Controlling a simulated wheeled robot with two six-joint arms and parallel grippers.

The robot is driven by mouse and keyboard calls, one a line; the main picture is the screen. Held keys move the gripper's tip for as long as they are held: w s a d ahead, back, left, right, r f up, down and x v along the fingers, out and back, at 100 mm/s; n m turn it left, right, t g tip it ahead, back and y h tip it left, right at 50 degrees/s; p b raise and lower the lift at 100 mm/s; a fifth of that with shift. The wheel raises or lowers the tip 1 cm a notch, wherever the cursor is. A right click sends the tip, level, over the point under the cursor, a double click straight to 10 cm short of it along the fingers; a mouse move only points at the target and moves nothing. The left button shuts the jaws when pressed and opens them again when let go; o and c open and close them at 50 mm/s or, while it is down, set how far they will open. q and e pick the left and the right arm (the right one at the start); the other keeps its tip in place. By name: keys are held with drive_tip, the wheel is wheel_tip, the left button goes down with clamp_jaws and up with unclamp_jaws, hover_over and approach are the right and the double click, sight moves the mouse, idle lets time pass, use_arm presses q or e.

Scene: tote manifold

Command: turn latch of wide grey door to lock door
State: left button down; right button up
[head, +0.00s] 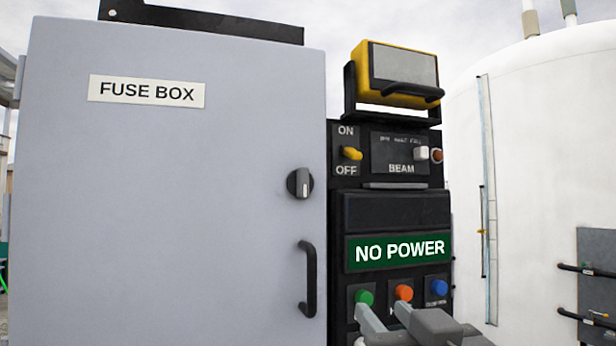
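The wide grey door (180,230) labelled FUSE BOX fills the left half of the head view and looks closed. Its latch (300,183) is a round dark knob with a lighter grip bar standing about upright, near the door's right edge. A black pull handle (307,279) is below the latch. My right gripper (377,307) is at the bottom, right of the door and below the latch, in front of the black panel's lower buttons. Its two fingers show apart with nothing seen between them. My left gripper is not in view.
The black control panel (395,210) stands right of the door, with a NO POWER sign (399,252), a yellow ON/OFF switch (352,153) and green, orange and blue buttons. A yellow lamp (372,75) sits on top. A white tank (550,130) is at right.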

drive_tip(key=s+a+r+n+t+y, duration=0.2)
drive_tip(key=s+a+r+y, duration=0.15)
drive_tip(key=s+r, duration=0.55)
drive_tip(key=p, duration=0.6)
approach(305, 174)
drive_tip(key=x, duration=0.8)
drive_tip(key=shift+w+r, duration=0.15)
drive_tip(key=shift+w, duration=0.1)
drive_tip(key=shift+a, duration=0.1)
clamp_jaws()
